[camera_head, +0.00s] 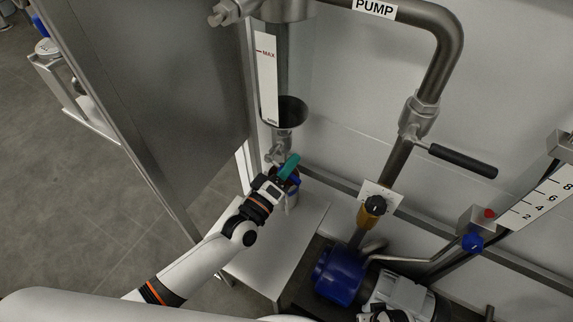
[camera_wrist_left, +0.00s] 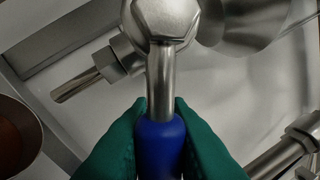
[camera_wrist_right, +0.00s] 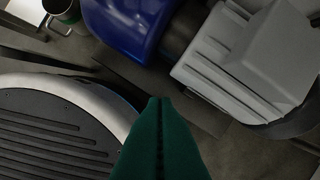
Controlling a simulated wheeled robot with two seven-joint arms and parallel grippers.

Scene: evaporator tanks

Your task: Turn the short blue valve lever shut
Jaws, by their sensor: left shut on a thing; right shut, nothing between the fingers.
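The short blue valve lever (camera_wrist_left: 160,150) points down from a metal hex nut (camera_wrist_left: 165,18) in the left wrist view, its steel stem above a blue grip. My left gripper (camera_wrist_left: 158,118) is shut on the blue grip, one green finger on each side. In the head view my left gripper (camera_head: 289,168) is at the valve (camera_head: 279,150) below the clear-sided metal tank outlet; it mostly hides the lever. My right gripper (camera_wrist_right: 160,102) is shut and empty in the right wrist view, above the floor area near the pump.
A black-handled lever (camera_head: 462,160) sticks out from the pipe at right. A white table (camera_head: 270,262) is under my left arm, and a metal panel (camera_head: 165,85) stands at left.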

